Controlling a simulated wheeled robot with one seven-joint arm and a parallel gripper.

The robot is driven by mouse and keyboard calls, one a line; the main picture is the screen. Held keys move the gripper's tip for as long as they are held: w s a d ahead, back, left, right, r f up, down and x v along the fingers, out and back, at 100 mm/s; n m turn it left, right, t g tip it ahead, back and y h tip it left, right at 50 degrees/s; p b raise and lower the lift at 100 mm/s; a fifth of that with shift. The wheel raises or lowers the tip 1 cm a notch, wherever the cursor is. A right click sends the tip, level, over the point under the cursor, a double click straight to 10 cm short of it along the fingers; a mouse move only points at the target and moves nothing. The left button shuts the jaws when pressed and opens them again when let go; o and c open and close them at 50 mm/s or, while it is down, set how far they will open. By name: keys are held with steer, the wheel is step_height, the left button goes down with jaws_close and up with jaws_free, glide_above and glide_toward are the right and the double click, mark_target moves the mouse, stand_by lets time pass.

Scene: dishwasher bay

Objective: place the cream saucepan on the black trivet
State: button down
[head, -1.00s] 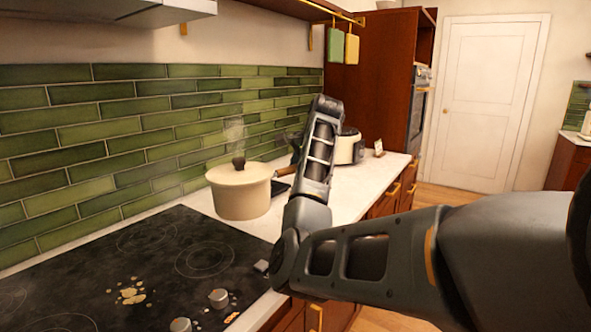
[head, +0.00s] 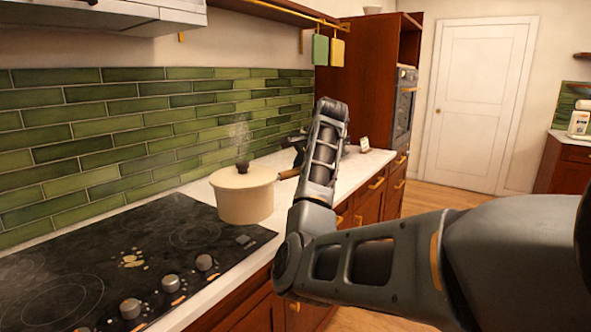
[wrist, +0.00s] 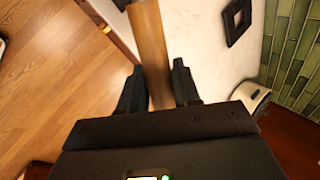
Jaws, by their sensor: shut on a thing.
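The cream saucepan (head: 245,198) has a lid with a dark knob, and faint steam rises above it. In the head view it is upright by the far edge of the black cooktop; I cannot tell whether it touches the counter. Its wooden handle (head: 288,174) points right and passes behind my arm. In the wrist view my gripper (wrist: 157,72) is shut on this handle (wrist: 151,42), one finger on each side. A flat black square frame, apparently the trivet (wrist: 230,38), lies on the pale counter to the right of the handle. My arm hides that counter area in the head view.
The black cooktop (head: 95,270) with several knobs fills the lower left. The green tiled wall (head: 110,135) runs behind the counter (head: 368,165). A white appliance (wrist: 246,92) stands near the trivet. Wooden drawers are below, with open floor (head: 420,230) at right.

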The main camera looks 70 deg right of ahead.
steer(key=a+f+n+g+y, duration=0.2)
steer(key=a+f+n, duration=0.6)
steer(key=a+f, duration=0.7)
steer(key=w+a+f+n+g+y, duration=0.1)
steer(key=a+f+n+y, duration=0.4)
steer(key=a+f, duration=1.1)
steer(key=w+a+f+n+g+y, duration=0.1)
steer(key=a+f+n, duration=1.1)
steer(key=a, duration=1.3)
step_height(320, 180, down, 4)
steer(key=g+y, duration=0.1)
steer(key=y, duration=0.1)
steer(key=shift+w+g+y, duration=0.15)
steer(key=shift+g+y, duration=0.15)
steer(key=shift+y, duration=0.1)
steer(key=shift+f, duration=0.1)
